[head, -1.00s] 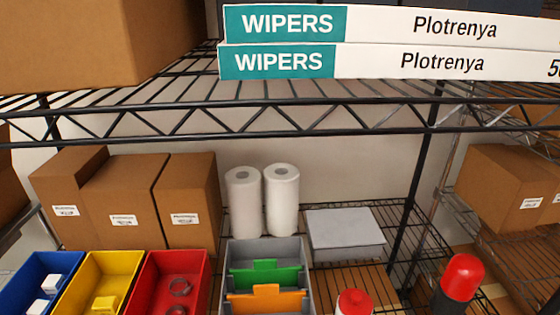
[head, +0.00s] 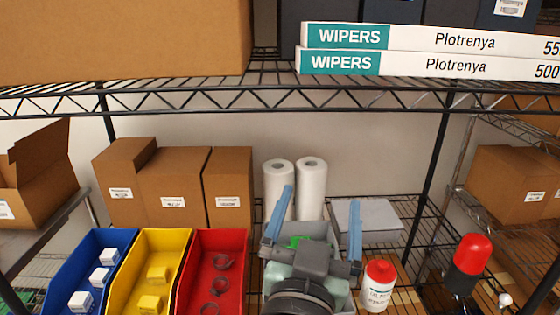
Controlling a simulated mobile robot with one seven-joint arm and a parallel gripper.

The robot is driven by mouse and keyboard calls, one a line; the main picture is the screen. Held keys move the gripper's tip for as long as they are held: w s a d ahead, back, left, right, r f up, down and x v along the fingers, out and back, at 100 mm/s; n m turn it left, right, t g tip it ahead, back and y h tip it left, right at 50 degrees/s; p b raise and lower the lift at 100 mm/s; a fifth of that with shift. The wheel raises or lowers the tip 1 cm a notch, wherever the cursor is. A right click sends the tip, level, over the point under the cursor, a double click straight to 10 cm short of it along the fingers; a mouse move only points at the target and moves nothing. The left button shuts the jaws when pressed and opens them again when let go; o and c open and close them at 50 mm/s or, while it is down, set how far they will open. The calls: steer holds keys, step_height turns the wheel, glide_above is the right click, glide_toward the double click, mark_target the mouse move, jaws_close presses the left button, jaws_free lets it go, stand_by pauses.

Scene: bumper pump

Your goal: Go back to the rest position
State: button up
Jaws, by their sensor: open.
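My gripper (head: 317,222) shows at the bottom middle of the head view, with its two blue fingers spread wide apart. It is open, and nothing shows between the fingers. It stands in front of the grey bin (head: 322,230) with the green divider (head: 297,242) and hides most of that bin. The fingertips overlap the view of the paper rolls and the grey flat box, and I cannot tell how far they are from these.
Blue (head: 62,262), yellow (head: 124,268) and red (head: 197,262) bins stand left of my gripper. A white bottle with a red cap (head: 378,288) and a black, red-topped bottle (head: 467,264) stand right. A wire shelf (head: 200,98) crosses above; paper rolls (head: 312,190) stand behind.

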steer(key=s+a+r+n+t+y+p, duration=0.1)
steer(key=s+r+t+p, duration=0.1)
steer(key=r, duration=0.8)
steer(key=s+a+r+n+t+y+p, duration=0.1)
steer(key=s+r, duration=0.4)
steer(key=r, duration=0.6)
steer(key=s+a+r+n+t+y+p, duration=0.2)
steer(key=r+t, duration=0.3)
steer(key=r, duration=0.6)
steer(key=shift+s+a+r+y+p, duration=0.25)
steer(key=shift+s+a+y+p, duration=0.2)
steer(key=shift+s+p, duration=0.4)
steer(key=shift+c, duration=0.3)
